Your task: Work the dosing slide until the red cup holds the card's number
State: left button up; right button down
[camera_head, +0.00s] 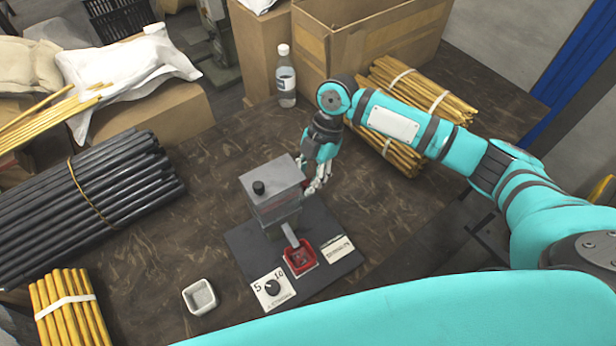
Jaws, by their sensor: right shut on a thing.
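The grey box-shaped dispenser (272,190) with a black knob on top stands on a dark base plate (240,238). Its chute points down into the red cup (299,258); the cup's contents are too small to make out. A white card (272,291) with 5, 10 and a black dial lies at the plate's front left. Another white label (338,249) lies right of the cup, its print unreadable. My right gripper (317,182) is at the dispenser's right side, shut on the dosing slide, which is mostly hidden by the fingers. My left gripper is not in view.
A small white dish (199,298) stands left of the plate. Black rods (80,200) and yellow bundles (70,310) lie at left. More yellow sticks (420,92), a bottle (286,78) and a cardboard box (365,40) are behind. Bare table (190,235) lies left of the dispenser.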

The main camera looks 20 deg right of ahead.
jog(key=d, duration=0.2)
jog(key=w+d, duration=0.1)
jog(key=shift+d, duration=0.4)
jog(key=c, duration=1.1)
grip_release()
jog(key=shift+d, duration=0.1)
jog(key=shift+c, duration=0.2)
jog(key=shift+r, duration=0.1)
jog(key=v, duration=1.2)
jog(key=shift+w, duration=0.1)
